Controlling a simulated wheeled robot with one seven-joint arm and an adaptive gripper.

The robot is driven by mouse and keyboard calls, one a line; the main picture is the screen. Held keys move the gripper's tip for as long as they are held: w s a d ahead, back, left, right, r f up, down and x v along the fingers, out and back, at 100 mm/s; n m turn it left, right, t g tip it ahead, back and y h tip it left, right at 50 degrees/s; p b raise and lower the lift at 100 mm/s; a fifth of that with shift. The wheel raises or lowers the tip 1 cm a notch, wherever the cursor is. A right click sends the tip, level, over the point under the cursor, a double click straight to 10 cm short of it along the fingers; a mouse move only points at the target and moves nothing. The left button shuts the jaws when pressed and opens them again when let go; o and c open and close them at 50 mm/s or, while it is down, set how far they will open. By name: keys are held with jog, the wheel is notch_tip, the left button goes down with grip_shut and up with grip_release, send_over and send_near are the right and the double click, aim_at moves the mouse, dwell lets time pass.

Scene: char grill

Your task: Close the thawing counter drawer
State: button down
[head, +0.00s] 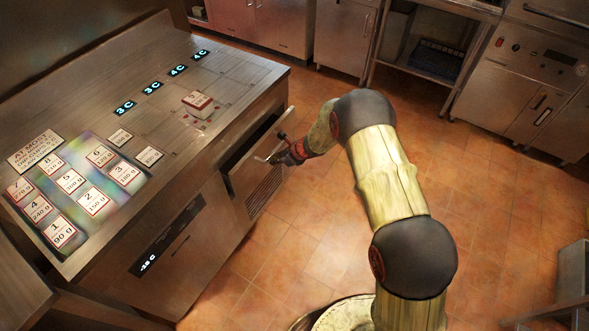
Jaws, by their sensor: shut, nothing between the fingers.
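The steel thawing counter (235,75) stands on the left in the head view, with several lit temperature displays on its top. Its drawer (240,182) on the right side seems partly open, with a dark gap showing behind the upper edge of its front. My gripper (268,159) is shut with nothing in it. It is at the upper part of the drawer front, close to or touching it; I cannot tell which. My arm reaches in from the right. The drawer's inside is mostly hidden.
A second front with a lit display (149,263) is left of the drawer and looks flush. Numbered cards (88,200) lie on the counter top. The tiled floor (500,220) to the right is clear. Steel cabinets (270,25) line the back.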

aim_at(264, 156)
jog(key=shift+w+a+p, duration=0.25)
jog(key=shift+w+a, duration=0.6)
jog(key=shift+a, duration=0.25)
jog(key=shift+w+a+p, duration=0.2)
jog(key=shift+w+a, duration=0.6)
jog(key=shift+a, duration=0.3)
